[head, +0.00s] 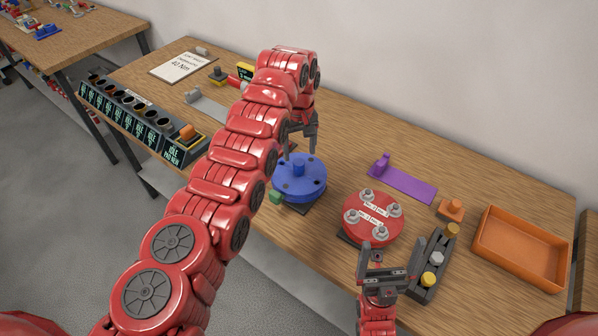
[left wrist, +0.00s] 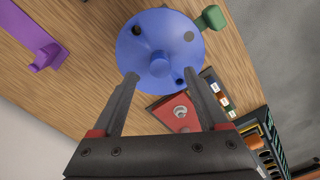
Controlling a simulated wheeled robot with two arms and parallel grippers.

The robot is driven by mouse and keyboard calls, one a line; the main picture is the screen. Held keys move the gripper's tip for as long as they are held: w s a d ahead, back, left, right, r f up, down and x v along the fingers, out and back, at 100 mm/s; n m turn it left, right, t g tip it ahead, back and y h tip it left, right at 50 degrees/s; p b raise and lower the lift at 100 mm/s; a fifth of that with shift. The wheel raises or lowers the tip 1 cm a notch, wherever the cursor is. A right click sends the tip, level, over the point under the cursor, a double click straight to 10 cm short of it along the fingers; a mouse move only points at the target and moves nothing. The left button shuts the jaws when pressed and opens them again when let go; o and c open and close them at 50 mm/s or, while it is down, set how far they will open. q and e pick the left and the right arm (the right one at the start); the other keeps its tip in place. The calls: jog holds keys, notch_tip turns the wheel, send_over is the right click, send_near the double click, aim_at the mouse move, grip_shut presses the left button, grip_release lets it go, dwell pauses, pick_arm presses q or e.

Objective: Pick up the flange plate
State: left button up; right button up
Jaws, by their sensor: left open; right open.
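A blue round plate (head: 300,187) with a raised centre knob and several holes sits on a dark base on the table; I take it as the flange plate. It also shows in the left wrist view (left wrist: 143,55). My left gripper (head: 299,148) is open above it, pointing down. In the left wrist view its two fingertips (left wrist: 160,78) appear on either side of the knob; whether they touch anything cannot be told. My right gripper (head: 385,262) is open and empty in front of a red round plate (head: 372,232) with several bolts and white labels.
A green block (head: 276,197) adjoins the blue plate. A purple bracket (head: 408,187), orange block (head: 451,209), orange tray (head: 520,245) and dark holder (head: 432,268) with bolts lie to the right. A row of labelled bins (head: 140,122) lines the left edge. My left arm crosses the table.

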aim_at(299, 162)
pick_arm(q)
jog(key=shift+w+f, duration=0.1)
jog(key=shift+f, duration=0.25)
notch_tip(299, 162, down, 5)
jog(key=shift+r+p, duration=0.15)
jog(key=shift+p, duration=0.7)
jog(key=shift+w+f, duration=0.1)
jog(key=shift+f, duration=0.2)
grip_shut()
jog(key=shift+r, duration=0.1)
